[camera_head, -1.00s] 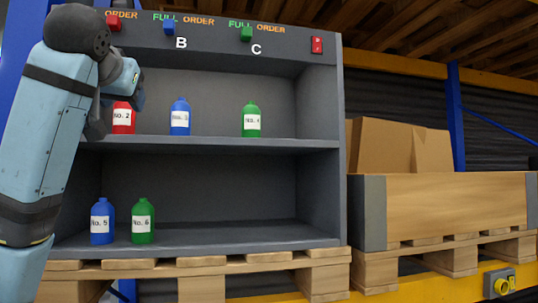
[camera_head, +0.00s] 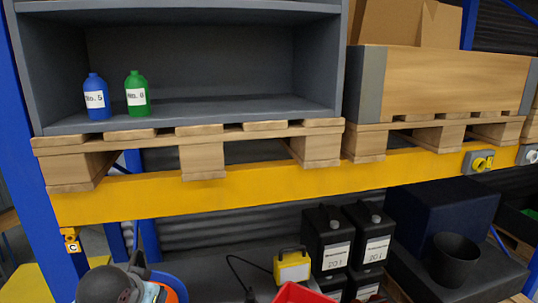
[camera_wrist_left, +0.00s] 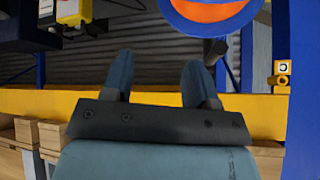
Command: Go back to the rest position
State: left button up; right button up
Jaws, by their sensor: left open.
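My left gripper (camera_wrist_left: 158,80) is open and empty in the left wrist view, with its two fingers apart. In the head view only part of my left arm shows at the bottom left edge, low in front of the rack. My right gripper is in neither view. A blue bottle labelled No. 5 (camera_head: 96,97) and a green bottle labelled No. 6 (camera_head: 137,94) stand upright on the lower shelf (camera_head: 230,108), apart from my arm.
A yellow beam (camera_head: 250,185) runs below the pallets. Dark canisters (camera_head: 327,236), a yellow lamp (camera_head: 292,266), a red object (camera_head: 300,293) and a black bucket (camera_head: 454,260) are below it. A blue and orange round thing (camera_wrist_left: 212,10) is near my gripper.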

pick_arm(q)
jog(key=s+f+g, duration=0.1)
jog(key=s+f, duration=0.4)
jog(key=s, duration=0.4)
jog(key=s+a+f+g, duration=0.15)
jog(key=s+f, duration=0.35)
jog(key=s, duration=0.5)
jog(key=s+f+g, duration=0.2)
jog(key=s+f, duration=0.3)
jog(key=s, duration=0.4)
jog(key=w+d+f+t+h+p, duration=0.1)
jog(key=w+d+f+t, duration=0.2)
jog(key=f, duration=0.3)
jog(key=w+d+f+m+t+h+p, duration=0.1)
jog(key=w+d+f+t+h, duration=0.1)
jog(key=f, duration=0.4)
jog(key=w+d+t, duration=0.1)
jog(key=d+t, duration=0.1)
jog(key=shift+w+t, duration=0.35)
